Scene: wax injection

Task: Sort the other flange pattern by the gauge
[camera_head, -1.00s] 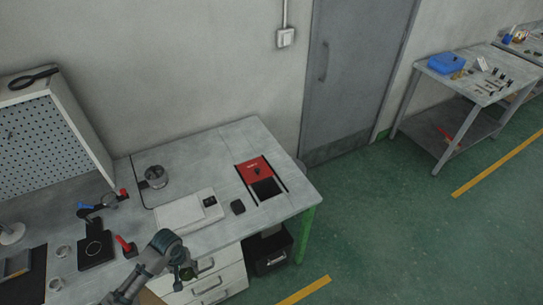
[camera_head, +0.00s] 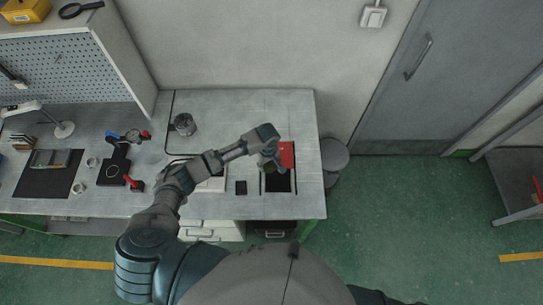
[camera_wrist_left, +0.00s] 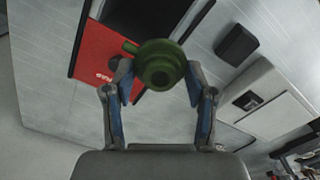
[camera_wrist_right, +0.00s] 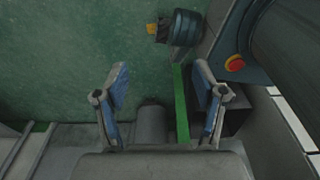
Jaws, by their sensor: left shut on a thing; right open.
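My left gripper (camera_head: 268,158) is over the right end of the bench. In the left wrist view its two fingers (camera_wrist_left: 160,78) are shut on a round green flange pattern (camera_wrist_left: 160,62) with a stepped hub and a side stub. The pattern hangs above the red panel (camera_wrist_left: 96,58) beside a dark opening (camera_wrist_left: 140,12); the red panel (camera_head: 288,152) and opening (camera_head: 278,183) also show in the head view. My right gripper (camera_wrist_right: 160,95) is open and empty above the floor, outside the head view. I cannot tell which bench fixture is the gauge.
A black plate fixture (camera_head: 112,172) with a red handle (camera_head: 139,184) stands left. A small black block (camera_head: 240,187) and a partly hidden white flat unit (camera_head: 213,184) lie left of the opening. A metal pot (camera_head: 184,124) stands behind. A grey bin (camera_head: 334,156) is beside the bench.

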